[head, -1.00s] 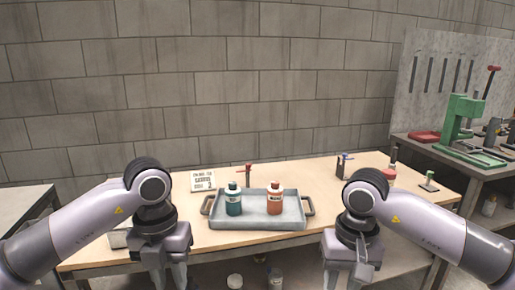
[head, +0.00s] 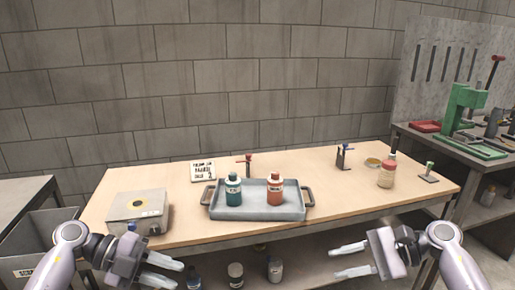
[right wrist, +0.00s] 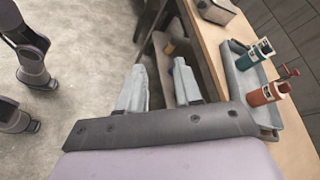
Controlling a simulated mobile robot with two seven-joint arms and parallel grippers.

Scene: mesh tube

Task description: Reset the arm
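My left gripper (head: 162,272) is at the lower left in the head view, in front of the table's front edge. Its two fingers are apart, with nothing between them. My right gripper (head: 352,262) is at the lower right, also in front of the table edge, with its fingers pointing left. In the right wrist view its fingers (right wrist: 160,90) are apart and empty, beside the table's edge. Both arms are low and bent, clear of the tabletop.
On the wooden table (head: 340,205), a grey tray (head: 257,213) holds a teal bottle (head: 233,192) and a red-orange bottle (head: 275,190). A grey box-shaped device (head: 138,210) stands left, a capped jar (head: 387,175) right. Containers (head: 235,272) sit on the lower shelf. A green press (head: 463,115) stands far right.

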